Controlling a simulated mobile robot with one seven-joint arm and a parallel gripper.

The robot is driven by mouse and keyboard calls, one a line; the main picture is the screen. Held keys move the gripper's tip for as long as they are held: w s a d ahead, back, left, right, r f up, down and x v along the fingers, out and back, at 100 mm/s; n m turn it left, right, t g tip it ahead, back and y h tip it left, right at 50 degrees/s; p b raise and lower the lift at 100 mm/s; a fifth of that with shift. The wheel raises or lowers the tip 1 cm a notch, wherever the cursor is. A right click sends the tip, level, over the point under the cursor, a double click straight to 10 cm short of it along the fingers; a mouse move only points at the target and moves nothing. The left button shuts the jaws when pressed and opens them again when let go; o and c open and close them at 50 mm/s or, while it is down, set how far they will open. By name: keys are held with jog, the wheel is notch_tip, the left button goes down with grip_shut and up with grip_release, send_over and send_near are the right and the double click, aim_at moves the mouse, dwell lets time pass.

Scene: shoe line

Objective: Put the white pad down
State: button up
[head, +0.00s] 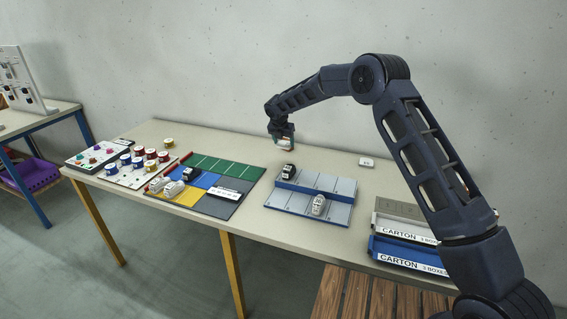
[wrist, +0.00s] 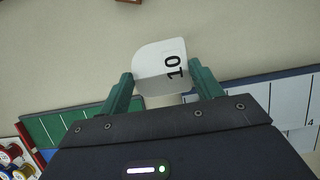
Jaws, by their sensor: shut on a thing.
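The white pad (wrist: 158,66), marked "10", is held between the two green fingers of my gripper (wrist: 160,88) in the wrist view. My gripper is shut on it. In the head view my gripper (head: 281,136) hangs above the back of the table, between the green-striped mat and the grey-blue rack. The pad itself is hard to make out there. Bare beige tabletop (wrist: 240,40) lies below and beyond the pad in the wrist view.
A mat with green, blue, yellow and grey fields (head: 222,167) holds several shoes. The grey-blue rack (head: 335,184) holds a black shoe (head: 288,171) and a white shoe (head: 319,205). A small white block (head: 367,162) lies behind it. Cartons (head: 400,250) stand at right; spools (head: 138,163) at left.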

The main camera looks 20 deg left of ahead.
aim_at(280, 145)
notch_tip(280, 145, down, 11)
jog(key=shift+f, duration=0.1)
dwell(0.5)
jog(key=shift+f, duration=0.15)
jog(key=o, duration=1)
jog(key=v, duration=1.2)
